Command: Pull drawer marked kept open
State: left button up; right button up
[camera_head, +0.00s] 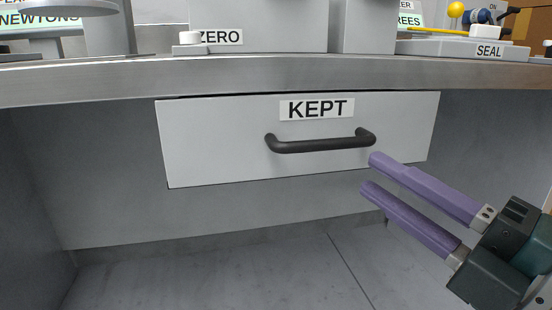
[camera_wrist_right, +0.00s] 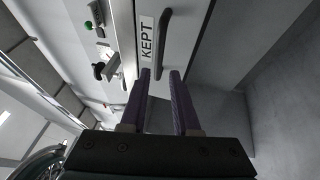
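The drawer (camera_head: 220,150) marked KEPT sits under the bench top, and its front looks flush or nearly so. Its black bar handle (camera_head: 320,144) is below the KEPT label (camera_head: 317,109). My right gripper (camera_head: 370,173) has two purple fingers, apart and empty, near the right end of the handle and slightly below it in the head view. In the right wrist view the handle (camera_wrist_right: 162,42) lies ahead of the open fingers, with the label (camera_wrist_right: 146,44) to its left. I cannot tell the remaining distance. My left gripper is not in view.
The metal bench edge (camera_head: 300,78) runs above the drawer. On the bench are a grey block with a ZERO label (camera_head: 221,37), a SEAL box (camera_head: 460,48) and a yellow ball (camera_head: 456,9). The space below the drawer is clear.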

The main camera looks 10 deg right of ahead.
aim_at(332, 148)
jog(key=x, duration=0.8)
jog(key=shift+w+a+r, duration=0.1)
jog(key=shift+w+r, duration=0.05)
jog(key=shift+w, duration=0.15)
grip_shut()
dwell(1.0)
